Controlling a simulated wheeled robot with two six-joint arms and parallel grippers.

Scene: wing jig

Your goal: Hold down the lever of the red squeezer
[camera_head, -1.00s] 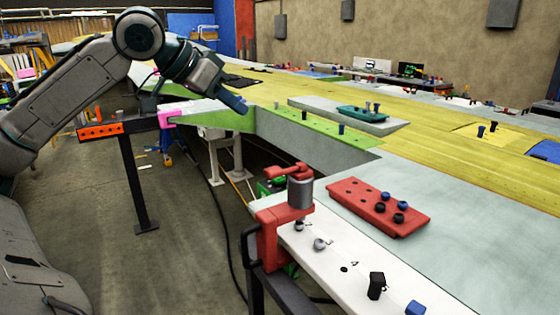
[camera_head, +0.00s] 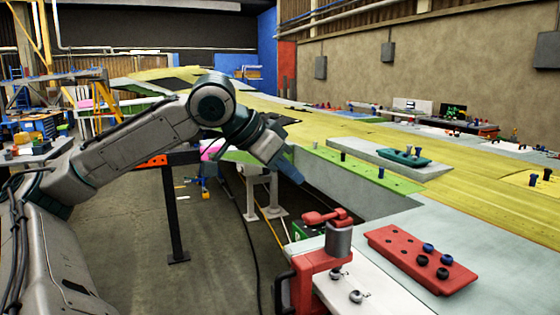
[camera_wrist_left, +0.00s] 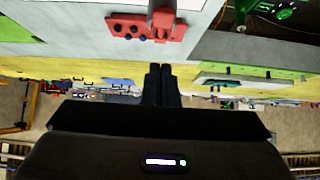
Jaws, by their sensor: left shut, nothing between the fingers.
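The red squeezer (camera_head: 318,277) is clamped at the near corner of the white board in the head view. Its red lever (camera_head: 326,216) lies on top, beside a grey cylinder (camera_head: 338,240). My left gripper (camera_head: 294,176) is above and slightly left of the lever, pointing down and right, with a visible gap in the picture. Its fingers are together and empty, as the left wrist view also shows (camera_wrist_left: 161,85). In that view a grey cylindrical part (camera_wrist_left: 162,18) shows in front of the red block; I cannot tell the lever there. My right gripper is not in view.
A red block (camera_head: 420,258) with black and blue knobs lies right of the squeezer. Knobs (camera_head: 356,296) stand on the white board. A green strip (camera_head: 365,172) and the yellow wing surface (camera_head: 450,205) lie behind. A dark stand (camera_head: 172,215) rises at left.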

